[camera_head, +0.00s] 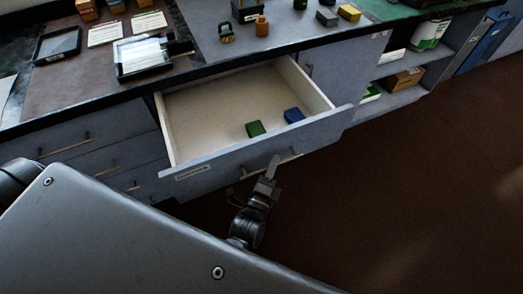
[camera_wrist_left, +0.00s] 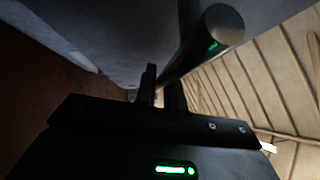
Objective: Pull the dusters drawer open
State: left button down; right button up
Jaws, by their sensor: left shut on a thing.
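A grey drawer (camera_head: 262,148) stands pulled out of the counter, its pale inside showing. A green block (camera_head: 255,128) and a blue block (camera_head: 293,115) lie in it towards the front. A small label on its front is too small to read. My left gripper (camera_head: 271,172) is at the drawer's bar handle (camera_head: 285,158), shut on it. In the left wrist view the bar handle (camera_wrist_left: 205,45) runs close to the gripper fingers (camera_wrist_left: 160,90). My right gripper is in neither view.
Shut drawers with bar handles (camera_head: 85,138) are to the left. The counter top holds a tablet (camera_head: 142,56), papers, a padlock (camera_head: 226,32) and small boxes. Open shelves (camera_head: 395,95) with boxes are to the right. The brown floor (camera_head: 420,190) in front is clear.

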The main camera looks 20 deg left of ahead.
pick_arm(q)
jog(key=shift+s+d, duration=0.4)
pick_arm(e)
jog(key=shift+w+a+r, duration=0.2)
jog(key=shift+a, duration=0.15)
pick_arm(q)
jog(key=c, duration=1.5)
grip_release()
